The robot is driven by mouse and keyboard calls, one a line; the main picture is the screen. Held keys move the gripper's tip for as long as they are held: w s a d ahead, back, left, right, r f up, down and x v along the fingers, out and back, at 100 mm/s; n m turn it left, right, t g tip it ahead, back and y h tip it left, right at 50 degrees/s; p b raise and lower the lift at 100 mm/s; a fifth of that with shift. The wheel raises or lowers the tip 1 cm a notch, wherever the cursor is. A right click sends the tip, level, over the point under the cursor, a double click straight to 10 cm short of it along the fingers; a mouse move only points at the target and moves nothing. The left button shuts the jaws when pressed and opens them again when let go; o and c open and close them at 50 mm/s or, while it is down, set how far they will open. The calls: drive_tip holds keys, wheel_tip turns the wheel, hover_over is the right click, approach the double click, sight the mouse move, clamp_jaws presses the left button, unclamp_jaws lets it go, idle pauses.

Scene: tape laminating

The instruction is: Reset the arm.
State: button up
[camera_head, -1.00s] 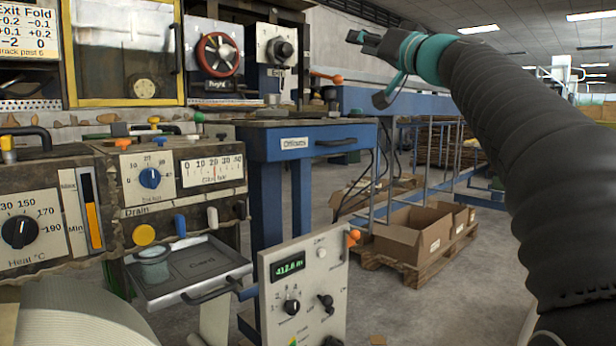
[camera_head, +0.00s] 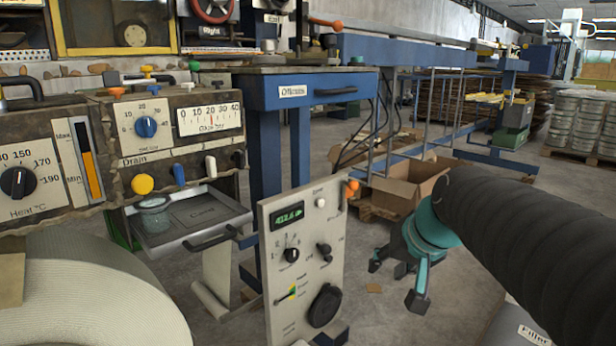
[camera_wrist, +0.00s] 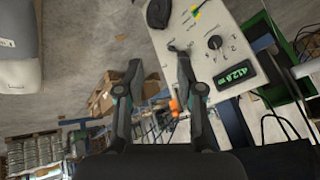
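My gripper (camera_head: 398,285) hangs at the lower right of the head view, at the end of my black-sleeved arm, with teal parts and dark fingers pointing down. It is right of the grey control panel (camera_head: 302,262) and apart from it. In the wrist view the two dark fingers of my gripper (camera_wrist: 158,78) stand apart with nothing between them, so it is open and empty. The control panel (camera_wrist: 197,38) shows beyond the fingers there, with its green display and knobs.
The laminating machine (camera_head: 120,165) with dials and an open drain tray (camera_head: 195,222) is at left. A blue table (camera_head: 262,95) stands behind the panel. Cardboard boxes (camera_head: 405,182) lie on the floor behind my gripper. A large pale roll (camera_head: 95,300) fills the lower left.

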drive_tip(key=s+d+f+n+h, duration=0.1)
drive_tip(key=s+f, duration=0.3)
drive_tip(key=s, duration=0.4)
drive_tip(key=s+f+g+h, duration=0.1)
drive_tip(key=s+f, duration=0.4)
drive_tip(key=s, duration=0.3)
drive_tip(key=shift+s+d+f+n, duration=0.25)
drive_tip(key=shift+s+d+n, duration=0.05)
drive_tip(key=shift+d+n, duration=0.1)
